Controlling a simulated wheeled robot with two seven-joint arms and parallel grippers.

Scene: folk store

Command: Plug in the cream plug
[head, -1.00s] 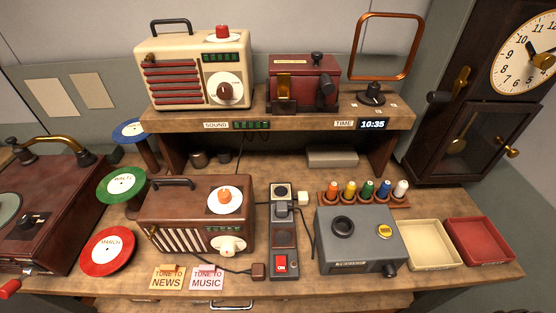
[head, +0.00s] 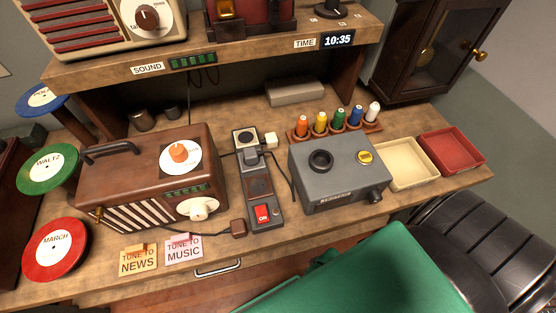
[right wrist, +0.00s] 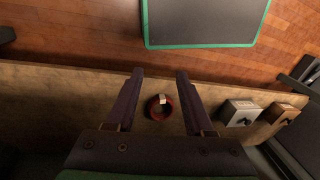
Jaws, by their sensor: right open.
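The cream plug (head: 270,140) is a small pale block at the right side of the upper end of a dark power strip (head: 268,190). I cannot tell whether it touches the strip. The strip's top socket (head: 245,137) has a pale face and looks empty. A dark grey plug (head: 250,157) sits just below it. The strip's red switch (head: 262,213) reads ON. In the right wrist view my right gripper (right wrist: 160,75) is open, its two fingers apart with nothing between their tips. My left gripper is not in view.
A shelf (head: 110,75) overhangs the back. The wrist view shows a round red object (right wrist: 155,110) with a pale piece.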

